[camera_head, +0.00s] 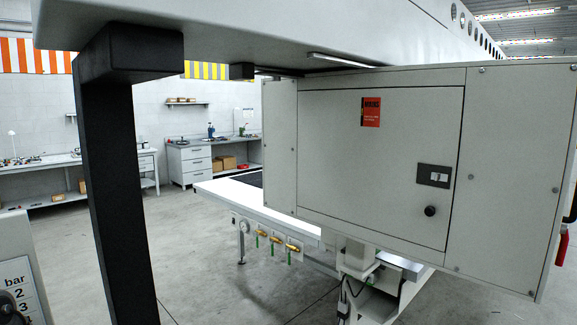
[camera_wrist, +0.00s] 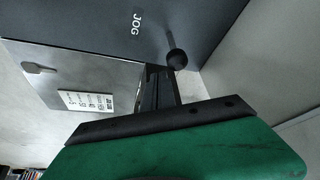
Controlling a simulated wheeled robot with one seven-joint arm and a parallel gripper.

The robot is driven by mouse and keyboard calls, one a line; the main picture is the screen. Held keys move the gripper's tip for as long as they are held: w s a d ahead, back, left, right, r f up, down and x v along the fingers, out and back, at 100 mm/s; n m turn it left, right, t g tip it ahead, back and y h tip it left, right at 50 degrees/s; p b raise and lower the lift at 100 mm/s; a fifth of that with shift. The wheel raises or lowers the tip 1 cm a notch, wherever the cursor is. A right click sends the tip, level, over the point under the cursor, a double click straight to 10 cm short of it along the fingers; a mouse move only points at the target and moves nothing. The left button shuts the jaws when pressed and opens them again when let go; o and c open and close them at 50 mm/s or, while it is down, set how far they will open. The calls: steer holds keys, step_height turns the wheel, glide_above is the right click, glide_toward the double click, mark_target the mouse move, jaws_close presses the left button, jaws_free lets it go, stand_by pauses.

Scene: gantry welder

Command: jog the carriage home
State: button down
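In the wrist view, a dark grey panel (camera_wrist: 95,28) carries the white word JOG (camera_wrist: 137,22). A black ball knob (camera_wrist: 176,60) sits on this panel, to the right of and below the word. My gripper (camera_wrist: 157,75), with a green body and black fingers, reaches up from the lower edge, its tips close to the left of the knob. I cannot tell whether they touch it, or how far apart the fingers are. In the head view, a large grey cabinet (camera_head: 375,160) hangs under the white gantry beam (camera_head: 250,25); I cannot tell if it is the carriage. My gripper is not in the head view.
A black post (camera_head: 115,200) stands at left under the beam. A white table (camera_head: 270,205) with brass fittings (camera_head: 263,235) lies behind the cabinet. A panel marked bar (camera_head: 20,290) is at lower left. The wrist view shows a metal plate with a white label (camera_wrist: 86,101).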

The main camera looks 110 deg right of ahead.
step_height(320, 180, up, 8)
steer(key=p, duration=0.6)
steer(key=shift+w, duration=0.1)
